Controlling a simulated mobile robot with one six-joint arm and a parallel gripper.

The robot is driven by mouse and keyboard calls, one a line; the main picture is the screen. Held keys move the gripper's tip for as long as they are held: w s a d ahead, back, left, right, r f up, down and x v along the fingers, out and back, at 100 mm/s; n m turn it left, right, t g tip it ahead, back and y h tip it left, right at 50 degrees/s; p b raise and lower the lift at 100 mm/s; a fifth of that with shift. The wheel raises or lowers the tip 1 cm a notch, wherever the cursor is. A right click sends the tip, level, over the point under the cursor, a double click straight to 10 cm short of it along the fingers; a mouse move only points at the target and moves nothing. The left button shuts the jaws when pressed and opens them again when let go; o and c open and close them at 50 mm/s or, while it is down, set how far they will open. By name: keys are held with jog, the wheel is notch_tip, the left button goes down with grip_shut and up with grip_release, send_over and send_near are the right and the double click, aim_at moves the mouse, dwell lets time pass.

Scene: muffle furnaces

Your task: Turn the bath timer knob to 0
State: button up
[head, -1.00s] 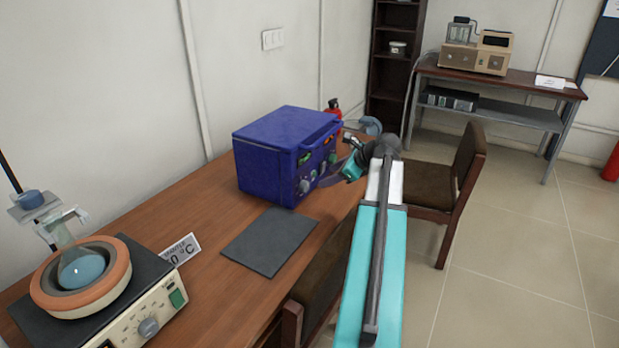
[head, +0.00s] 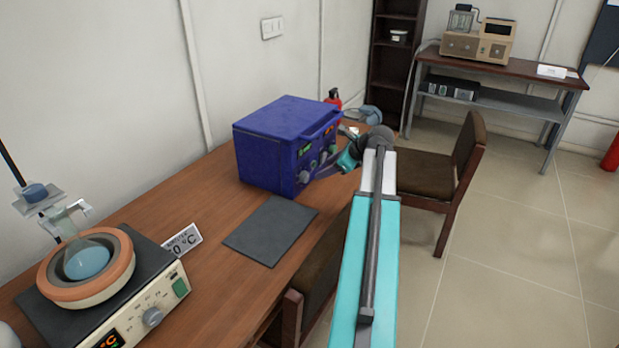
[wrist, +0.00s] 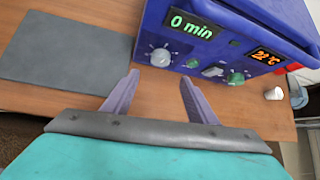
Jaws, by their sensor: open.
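The bath is a blue box (head: 275,145) on the wooden table. It also shows in the wrist view (wrist: 260,32), where its green display (wrist: 191,25) reads "0 min" and its orange display (wrist: 267,57) reads "22 °C". A pale grey-white knob (wrist: 160,57) sits below the green display. A green knob (wrist: 237,78) sits below the orange display. My gripper (wrist: 159,77) is open, with its two purple fingers apart and nothing between them. The fingertips are just in front of the pale knob, one to each side and apart from it. In the head view, my gripper (head: 328,170) is beside the box's front panel.
A dark mat (head: 270,230) lies on the table in front of the box. A heating mantle (head: 100,285) with a flask stands at the near left. A white cup (wrist: 273,93) stands right of the box. Chairs (head: 440,175) stand along the table's right side.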

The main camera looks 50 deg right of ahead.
aim_at(307, 178)
jog(key=p+x, duration=0.1)
jog(key=x, duration=1)
jog(key=shift+w+f, duration=0.1)
jog(key=shift+w, duration=0.05)
jog(key=shift+c, duration=0.5)
jog(key=c, duration=1)
jog(key=shift+a+h, duration=0.1)
jog(key=shift+h, duration=0.2)
jog(key=shift+a+f+n+t+h+b, duration=0.15)
jog(key=shift+f+n+t+h+b, duration=0.2)
jog(key=shift+n+h+b, duration=0.65)
jog(key=t+h+b, duration=0.1)
jog(key=b, duration=0.2)
jog(key=shift+a+n+h+b, duration=0.1)
jog(key=shift+n+h+b, duration=0.2)
jog(key=shift+h+b, duration=0.1)
jog(key=n+h+b, duration=0.1)
jog(key=b, duration=0.2)
jog(key=t+h+b, duration=0.1)
jog(key=b, duration=0.3)
jog(key=shift+f+n+t, duration=0.25)
jog(key=shift+n, duration=0.15)
jog(key=shift+r+n+t+h+b, duration=0.2)
jog(key=shift+n+t+h+b, duration=0.3)
jog(key=shift+b, duration=0.8)
